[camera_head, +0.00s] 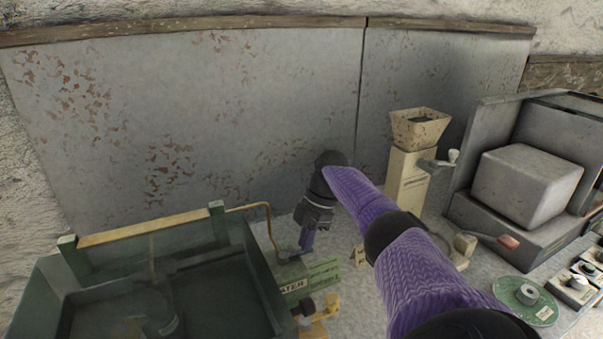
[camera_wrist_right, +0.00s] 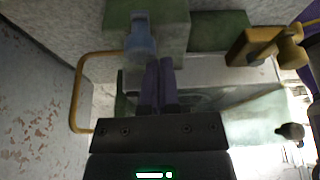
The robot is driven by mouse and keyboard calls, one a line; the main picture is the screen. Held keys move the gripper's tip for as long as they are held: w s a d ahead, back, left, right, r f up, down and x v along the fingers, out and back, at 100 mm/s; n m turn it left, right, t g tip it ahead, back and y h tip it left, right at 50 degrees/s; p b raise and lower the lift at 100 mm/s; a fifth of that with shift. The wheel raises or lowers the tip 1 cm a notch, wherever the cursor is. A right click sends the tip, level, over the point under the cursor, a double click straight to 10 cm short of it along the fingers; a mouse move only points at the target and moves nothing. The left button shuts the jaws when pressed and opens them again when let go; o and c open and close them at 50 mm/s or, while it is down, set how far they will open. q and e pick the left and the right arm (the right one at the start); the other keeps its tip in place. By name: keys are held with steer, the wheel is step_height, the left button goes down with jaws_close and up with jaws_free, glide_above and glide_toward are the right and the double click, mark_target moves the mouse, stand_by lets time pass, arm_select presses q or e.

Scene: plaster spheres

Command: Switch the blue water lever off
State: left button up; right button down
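The blue water lever (camera_wrist_right: 140,40) shows in the right wrist view, on a green block just beyond and left of my fingertips. In the head view a small bluish part of it (camera_head: 288,253) shows beside my fingers, above the green block marked WATER (camera_head: 291,287). My right gripper (camera_wrist_right: 158,62) has its two purple fingers together, with nothing seen between them. In the head view my right gripper (camera_head: 306,244) points down close to the lever. I cannot tell whether it touches the lever.
A green tank (camera_head: 45,300) with a wooden top bar stands at the left. A brass pipe (camera_head: 270,222) curves from it to the block. A yellow fitting (camera_head: 326,303) sits in front. A cream hopper machine (camera_head: 406,180) and a grey block (camera_head: 525,185) stand to the right.

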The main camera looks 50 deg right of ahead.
arm_select(q)
steer(key=shift+d+f, duration=0.1)
steer(key=shift+f, duration=0.15)
arm_select(e)
steer(key=shift+d, duration=0.15)
arm_select(q)
steer(key=shift+a, duration=0.25)
steer(key=shift+d+r+p, duration=0.3)
steer(key=shift+r+p, duration=0.05)
steer(key=shift+r, duration=0.15)
arm_select(e)
steer(key=v, duration=1)
steer(key=shift+w, duration=0.1)
